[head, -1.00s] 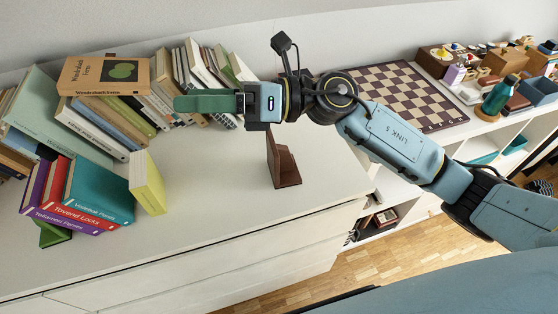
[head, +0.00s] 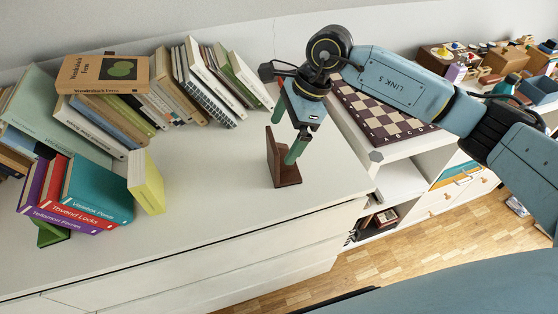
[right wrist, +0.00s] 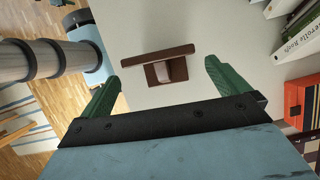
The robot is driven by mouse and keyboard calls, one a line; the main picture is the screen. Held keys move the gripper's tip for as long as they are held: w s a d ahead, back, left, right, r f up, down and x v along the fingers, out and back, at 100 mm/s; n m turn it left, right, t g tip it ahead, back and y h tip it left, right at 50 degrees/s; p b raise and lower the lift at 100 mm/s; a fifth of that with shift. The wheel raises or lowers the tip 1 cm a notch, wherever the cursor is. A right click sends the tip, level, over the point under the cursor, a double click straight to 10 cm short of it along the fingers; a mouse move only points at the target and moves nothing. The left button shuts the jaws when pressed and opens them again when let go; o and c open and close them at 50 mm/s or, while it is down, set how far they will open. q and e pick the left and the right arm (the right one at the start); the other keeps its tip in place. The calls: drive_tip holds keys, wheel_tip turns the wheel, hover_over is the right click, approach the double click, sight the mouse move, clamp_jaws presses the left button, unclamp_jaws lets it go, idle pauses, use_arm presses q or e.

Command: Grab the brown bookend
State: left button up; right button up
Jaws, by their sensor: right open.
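The brown bookend (head: 282,166) stands upright on the white dresser top, with its base plate toward the front edge. In the right wrist view the bookend (right wrist: 158,57) lies ahead, in the gap between the two green fingers and a little beyond their tips. My right gripper (head: 285,132) is open and points down at the bookend from above. One green finger passes in front of part of the bookend in the head view. The right wrist view shows my gripper (right wrist: 161,76) empty. I cannot tell whether a finger touches the bookend. My left gripper is not in view.
Leaning books (head: 213,84) stand behind and left of the bookend. A yellow book (head: 148,182) and stacked books (head: 88,195) are farther left. A chessboard (head: 385,110) lies on the shelf to the right. The dresser top (head: 215,190) left of the bookend is clear.

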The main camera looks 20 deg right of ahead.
sight(280, 144)
drive_tip(key=x, duration=0.6)
drive_tip(key=shift+f+b, duration=0.35)
drive_tip(key=shift+f, duration=0.1)
drive_tip(key=c, duration=1.6)
drive_tip(key=shift+w+r, duration=0.1)
drive_tip(key=shift+r, duration=0.1)
drive_tip(key=shift+c, duration=0.2)
